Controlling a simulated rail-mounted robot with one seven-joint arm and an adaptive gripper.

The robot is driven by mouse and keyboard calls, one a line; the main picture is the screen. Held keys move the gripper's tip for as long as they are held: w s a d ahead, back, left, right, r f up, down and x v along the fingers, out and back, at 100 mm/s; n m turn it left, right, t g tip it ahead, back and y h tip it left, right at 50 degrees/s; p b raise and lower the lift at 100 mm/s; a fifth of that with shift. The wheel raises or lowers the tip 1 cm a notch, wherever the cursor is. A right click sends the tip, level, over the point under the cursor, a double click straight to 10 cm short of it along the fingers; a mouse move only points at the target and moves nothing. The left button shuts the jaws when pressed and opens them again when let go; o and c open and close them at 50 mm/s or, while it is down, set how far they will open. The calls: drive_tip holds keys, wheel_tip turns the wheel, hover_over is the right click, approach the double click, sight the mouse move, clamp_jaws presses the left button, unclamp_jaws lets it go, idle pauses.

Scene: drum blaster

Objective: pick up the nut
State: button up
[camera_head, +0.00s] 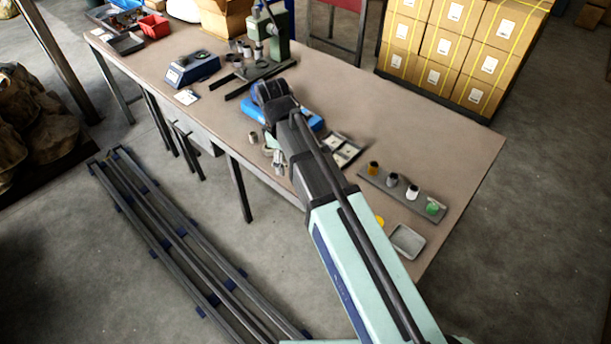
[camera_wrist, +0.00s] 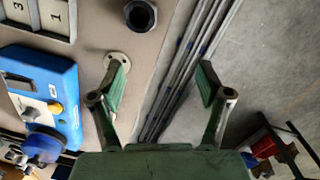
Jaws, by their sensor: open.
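A dark nut with a round hole (camera_wrist: 140,15) lies on the tan table at the top of the wrist view. It does not show clearly in the head view, where my arm covers part of the table. My gripper (camera_wrist: 161,75) is open with nothing between its fingers. In the wrist view the nut is beyond the fingertips, above the left finger. In the head view my gripper (camera_head: 276,160) is at the table's front edge.
A pale washer-like disc (camera_wrist: 117,57) lies partly behind the left finger. A blue device (camera_wrist: 45,90) and a numbered tray (camera_wrist: 40,15) are to the left. A grey strip with several small parts (camera_head: 402,195) is at the table's right. Metal rails (camera_head: 180,240) lie on the floor.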

drive_tip(key=w+d+r+y+p, duration=0.1)
drive_tip(key=d+r, duration=0.3)
drive_tip(key=r, duration=0.3)
drive_tip(key=shift+m, duration=0.3)
drive_tip(key=f+p, duration=0.1)
drive_tip(key=f, duration=0.5)
drive_tip(key=f+p, duration=0.1)
drive_tip(key=f, duration=0.5)
drive_tip(key=shift+w+d, duration=0.2)
drive_tip(key=shift+w+d+f+p, duration=0.1)
drive_tip(key=shift+f+p, duration=0.4)
drive_tip(key=shift+f, duration=0.85)
drive_tip(key=shift+w+d+f+p, duration=0.1)
drive_tip(key=shift+f+p, duration=0.35)
drive_tip(key=shift+f, duration=0.85)
drive_tip(key=c, duration=1.4)
